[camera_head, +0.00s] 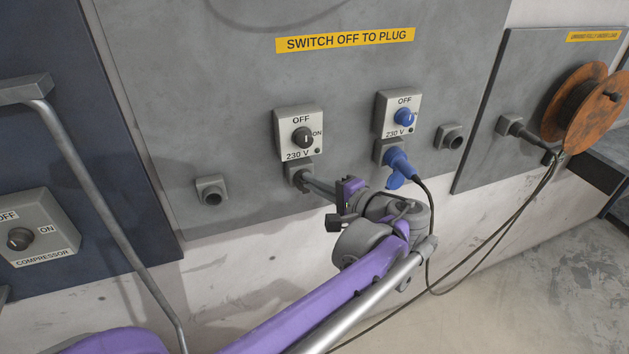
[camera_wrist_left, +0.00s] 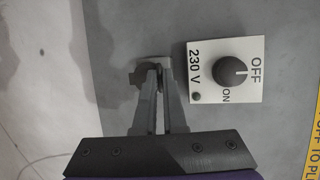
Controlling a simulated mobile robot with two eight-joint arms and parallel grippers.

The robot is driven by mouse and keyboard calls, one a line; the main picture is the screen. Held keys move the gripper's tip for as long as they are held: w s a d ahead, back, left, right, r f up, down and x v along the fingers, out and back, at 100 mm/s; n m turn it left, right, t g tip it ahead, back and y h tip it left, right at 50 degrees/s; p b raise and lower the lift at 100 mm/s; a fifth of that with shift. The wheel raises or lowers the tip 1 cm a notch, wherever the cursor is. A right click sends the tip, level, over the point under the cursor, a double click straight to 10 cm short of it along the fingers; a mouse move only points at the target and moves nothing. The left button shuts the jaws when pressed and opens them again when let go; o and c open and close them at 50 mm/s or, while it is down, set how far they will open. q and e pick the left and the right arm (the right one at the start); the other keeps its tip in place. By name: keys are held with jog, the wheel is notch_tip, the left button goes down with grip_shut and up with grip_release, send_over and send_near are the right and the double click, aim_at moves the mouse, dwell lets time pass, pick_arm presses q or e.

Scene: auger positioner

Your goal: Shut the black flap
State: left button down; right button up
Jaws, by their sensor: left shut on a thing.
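A grey switch box (camera_head: 299,135) with a black knob, marked OFF, ON and 230 V, is on the grey panel. Its socket (camera_head: 294,171) is just below it. My left gripper (camera_head: 308,184) reaches this socket from the lower right. In the left wrist view its fingers (camera_wrist_left: 155,72) are close together at the socket, shut on a small part there. That part appears to be the black flap, mostly hidden by the fingertips, so I cannot tell how far it is swung. The black knob (camera_wrist_left: 230,70) shows clear of the fingers. My right gripper is not in view.
To the right, a blue-knobbed switch box (camera_head: 398,113) has a blue plug (camera_head: 399,167) in its socket, close to my left wrist, with a black cable hanging down. Grey stubs (camera_head: 211,190) and (camera_head: 450,136) stick out of the panel. A cable reel (camera_head: 585,102) is at far right.

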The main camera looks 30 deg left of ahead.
pick_arm(q)
jog(key=c, duration=1)
grip_release()
jog(key=shift+d, duration=0.1)
jog(key=v, duration=1)
jog(key=shift+s+d+r, duration=0.15)
jog(key=shift+d, duration=0.15)
